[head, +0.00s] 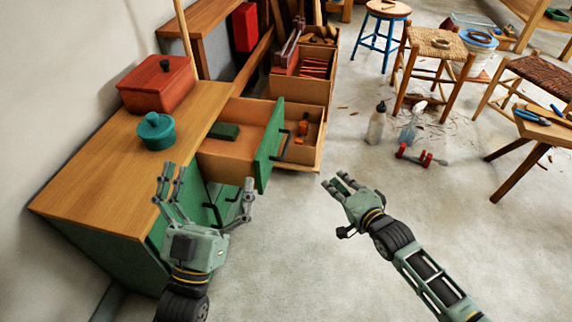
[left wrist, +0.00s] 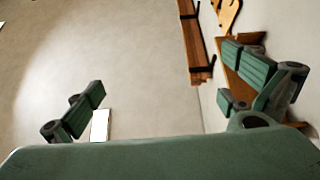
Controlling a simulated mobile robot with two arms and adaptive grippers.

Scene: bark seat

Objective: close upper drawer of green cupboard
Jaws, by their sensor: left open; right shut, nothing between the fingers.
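The green cupboard (head: 105,248) with a wooden top stands at the left in the head view. Its upper drawer (head: 228,168) is pulled out to the right, with a green front (head: 268,150) and a dark handle (head: 283,145). A green block (head: 224,131) lies inside the drawer. My left gripper (head: 209,181) is open and empty, in front of the cupboard and nearer to me than the drawer. Its spread fingers show in the left wrist view (left wrist: 168,95). My right gripper (head: 338,182) is shut and empty, right of the drawer front and apart from it.
A red box (head: 157,84) and a teal lidded pot (head: 156,132) stand on the cupboard top. Behind are open wooden drawers (head: 298,88) with contents. Bottles (head: 376,124) and a red dumbbell-like object (head: 420,157) are on the floor, with stools beyond. Floor around my right gripper is clear.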

